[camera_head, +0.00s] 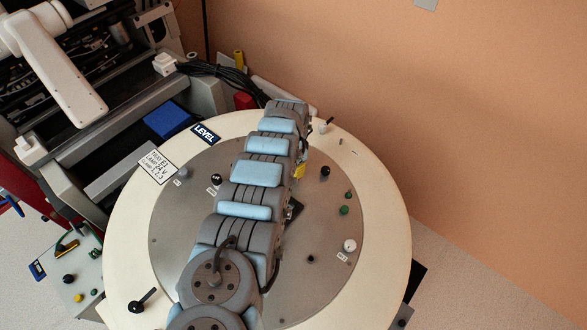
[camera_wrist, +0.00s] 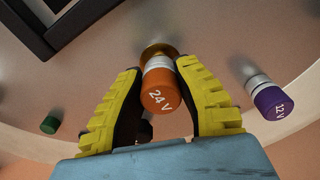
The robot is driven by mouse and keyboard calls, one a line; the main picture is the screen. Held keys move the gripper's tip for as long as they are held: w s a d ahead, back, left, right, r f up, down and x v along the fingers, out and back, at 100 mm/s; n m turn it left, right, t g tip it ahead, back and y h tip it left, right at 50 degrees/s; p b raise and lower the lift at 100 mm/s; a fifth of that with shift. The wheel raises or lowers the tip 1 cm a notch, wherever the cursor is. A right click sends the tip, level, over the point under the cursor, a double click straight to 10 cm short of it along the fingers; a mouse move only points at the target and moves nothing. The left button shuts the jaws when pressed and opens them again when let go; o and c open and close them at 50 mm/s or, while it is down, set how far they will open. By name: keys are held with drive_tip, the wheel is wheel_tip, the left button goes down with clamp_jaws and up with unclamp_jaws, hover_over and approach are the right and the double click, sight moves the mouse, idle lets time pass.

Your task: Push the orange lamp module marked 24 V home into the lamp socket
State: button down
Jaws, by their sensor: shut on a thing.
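In the wrist view the orange lamp module (camera_wrist: 160,92) marked 24 V has a pale metal collar. Its far end meets a brass ring (camera_wrist: 158,49), apparently the lamp socket; part of the collar still shows between ring and orange cap. I cannot tell how deep it sits. My gripper (camera_wrist: 161,72) has yellow ribbed fingers on both sides of the module, shut on it. In the head view only a yellow bit of my gripper (camera_head: 300,170) shows beside my arm, which hides the module and socket.
A purple module (camera_wrist: 273,101) marked 12 V stands right of my gripper in the wrist view, with a green cap (camera_wrist: 49,124) at left. In the head view the round panel (camera_head: 330,225) bears several small knobs. A LEVEL label (camera_head: 205,134) and a blue block (camera_head: 167,120) lie at upper left.

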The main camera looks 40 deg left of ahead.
drive_tip(key=shift+f+b, duration=0.55)
drive_tip(key=shift+f, duration=0.25)
drive_tip(key=c, duration=0.8)
unclamp_jaws()
drive_tip(key=shift+r, duration=0.1)
drive_tip(key=shift+s+r, duration=0.1)
drive_tip(key=shift+r, duration=5.65)
wheel_tip(320, 180, up, 4)
drive_tip(key=shift+r+p, duration=0.15)
drive_tip(key=shift+p, duration=0.45)
